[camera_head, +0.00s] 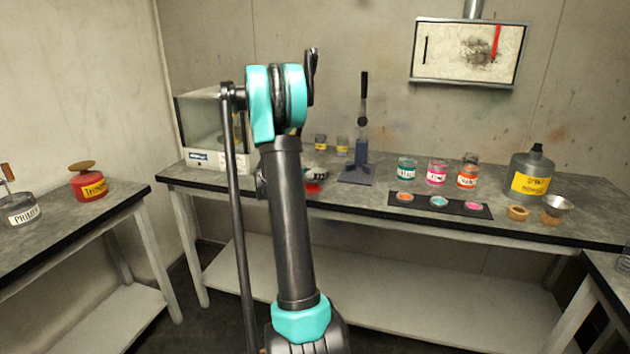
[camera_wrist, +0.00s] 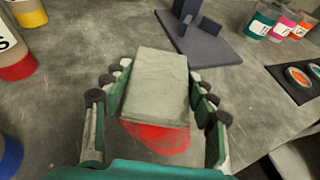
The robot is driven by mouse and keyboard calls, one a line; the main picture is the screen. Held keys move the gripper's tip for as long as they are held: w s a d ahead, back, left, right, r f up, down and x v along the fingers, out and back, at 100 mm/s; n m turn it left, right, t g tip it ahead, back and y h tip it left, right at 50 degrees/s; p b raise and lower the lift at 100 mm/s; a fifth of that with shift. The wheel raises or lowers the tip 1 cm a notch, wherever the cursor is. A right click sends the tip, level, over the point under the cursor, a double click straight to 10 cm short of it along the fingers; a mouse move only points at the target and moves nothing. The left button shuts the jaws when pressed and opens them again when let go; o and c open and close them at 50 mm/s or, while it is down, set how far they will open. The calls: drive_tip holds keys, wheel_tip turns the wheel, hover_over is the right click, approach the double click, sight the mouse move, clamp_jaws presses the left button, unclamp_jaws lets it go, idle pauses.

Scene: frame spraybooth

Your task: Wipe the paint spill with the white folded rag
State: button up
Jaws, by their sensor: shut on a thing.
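The white folded rag (camera_wrist: 157,85) is a thick pale grey-white block in the wrist view. My gripper (camera_wrist: 158,92) is shut on it, with a finger along each side. The red paint spill (camera_wrist: 157,137) shows just below the rag's near edge in the wrist view, and the rag hides part of it. I cannot tell whether the rag touches the table. In the head view the spill (camera_head: 313,188) is a small red patch beside my arm near the bench's front edge. My arm hides most of the gripper and rag there.
A grey-blue stand (camera_head: 357,170) is behind and right of the spill. Paint jars (camera_head: 437,172) and a black strip of small dishes (camera_head: 438,203) lie further right. A glass-sided box (camera_head: 215,130) stands left. Labelled containers (camera_wrist: 28,12) are at the wrist view's left edge.

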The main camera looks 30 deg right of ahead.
drive_tip(key=shift+r, duration=2.4)
